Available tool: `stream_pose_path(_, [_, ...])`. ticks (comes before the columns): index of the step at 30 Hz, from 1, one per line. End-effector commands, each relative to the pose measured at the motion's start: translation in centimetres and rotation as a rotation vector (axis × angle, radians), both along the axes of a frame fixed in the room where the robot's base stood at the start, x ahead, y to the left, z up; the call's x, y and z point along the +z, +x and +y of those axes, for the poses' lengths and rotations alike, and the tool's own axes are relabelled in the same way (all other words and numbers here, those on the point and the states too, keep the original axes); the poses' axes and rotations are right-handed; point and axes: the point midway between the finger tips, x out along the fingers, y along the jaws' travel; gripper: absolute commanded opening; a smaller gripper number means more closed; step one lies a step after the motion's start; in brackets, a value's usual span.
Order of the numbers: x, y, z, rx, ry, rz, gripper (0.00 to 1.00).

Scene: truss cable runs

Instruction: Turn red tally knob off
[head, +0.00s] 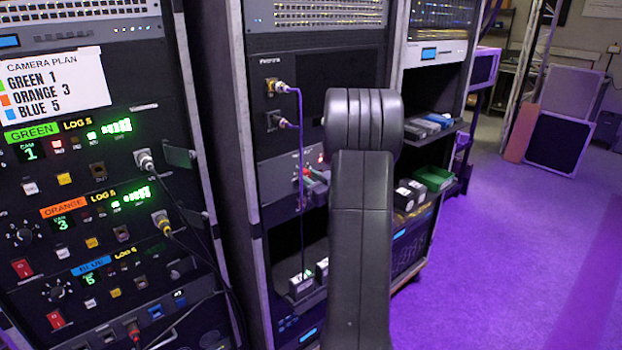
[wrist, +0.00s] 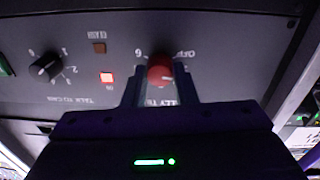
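The red tally knob (wrist: 160,70) is on a dark panel, which appears upside down in the wrist view. Lettering arcs around it, with OFF at its upper right; a pale mark shows near its right side. My gripper (wrist: 160,78) has one finger at each side of the knob, both tips against its edges with no clear gap. The fingers hide part of the label below. In the head view the knob (head: 304,172) is small, on the middle rack's panel, and my gripper (head: 313,179) is at it, partly hidden behind my arm.
A purple cable (head: 301,130) hangs in front of the rack near my gripper. The left rack holds the camera plan sheet (head: 54,83). Open floor (head: 500,240) lies right.

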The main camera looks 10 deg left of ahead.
Motion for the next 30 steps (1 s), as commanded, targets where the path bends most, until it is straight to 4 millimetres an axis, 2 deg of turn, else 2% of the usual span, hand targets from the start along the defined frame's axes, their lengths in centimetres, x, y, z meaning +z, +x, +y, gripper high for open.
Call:
stream_pose_path(11, [-0.45,0.01,-0.05,-0.002,-0.041,-0.056,0.03])
stream_pose_path(30, [-0.64,0.02,-0.09,-0.002,-0.325,-0.419,0.03])
